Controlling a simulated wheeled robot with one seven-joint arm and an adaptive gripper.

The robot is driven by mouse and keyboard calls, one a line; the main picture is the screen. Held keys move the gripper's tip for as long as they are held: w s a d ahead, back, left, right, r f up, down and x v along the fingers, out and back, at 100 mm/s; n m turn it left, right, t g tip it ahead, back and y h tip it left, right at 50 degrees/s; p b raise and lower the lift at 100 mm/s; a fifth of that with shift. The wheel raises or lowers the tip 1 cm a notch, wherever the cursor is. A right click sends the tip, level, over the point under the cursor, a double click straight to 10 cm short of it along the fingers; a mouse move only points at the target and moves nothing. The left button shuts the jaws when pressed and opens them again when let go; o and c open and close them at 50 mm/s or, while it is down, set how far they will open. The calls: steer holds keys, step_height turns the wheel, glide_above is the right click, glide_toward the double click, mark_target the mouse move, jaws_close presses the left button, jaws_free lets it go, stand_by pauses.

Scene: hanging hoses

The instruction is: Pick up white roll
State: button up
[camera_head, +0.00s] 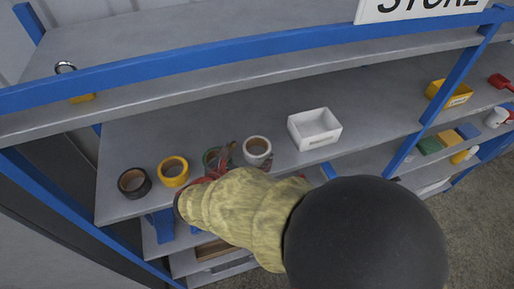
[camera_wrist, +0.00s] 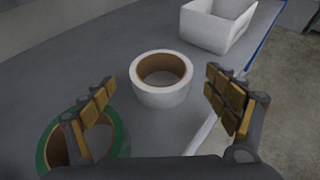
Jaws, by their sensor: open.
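The white roll (camera_head: 257,151) is a ring of white tape with a brown core, lying flat on the grey shelf. In the wrist view the white roll (camera_wrist: 161,80) sits ahead of my gripper (camera_wrist: 160,100), between the lines of the two fingers. My gripper is open and empty, with the fingers spread wide. In the head view my gripper (camera_head: 222,160) is over the green roll, just left of the white roll. The left finger overlaps the green roll (camera_wrist: 112,136) in the wrist view.
A yellow roll (camera_head: 173,172) and a black roll (camera_head: 134,183) lie further left on the shelf (camera_head: 385,110). A white open box (camera_head: 314,128) stands right of the white roll. A blue upright (camera_head: 440,95) and the upper shelf's blue rail (camera_head: 250,47) bound the space.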

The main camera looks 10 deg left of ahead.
mark_target(256, 148)
steer(key=p+x, duration=0.1)
steer(key=x, duration=0.3)
steer(key=shift+w+d+r, duration=0.1)
steer(key=shift+w, duration=0.05)
steer(key=shift+c, duration=0.7)
steer(key=c, duration=1.1)
steer(key=shift+r, duration=0.15)
steer(key=shift+c, duration=0.4)
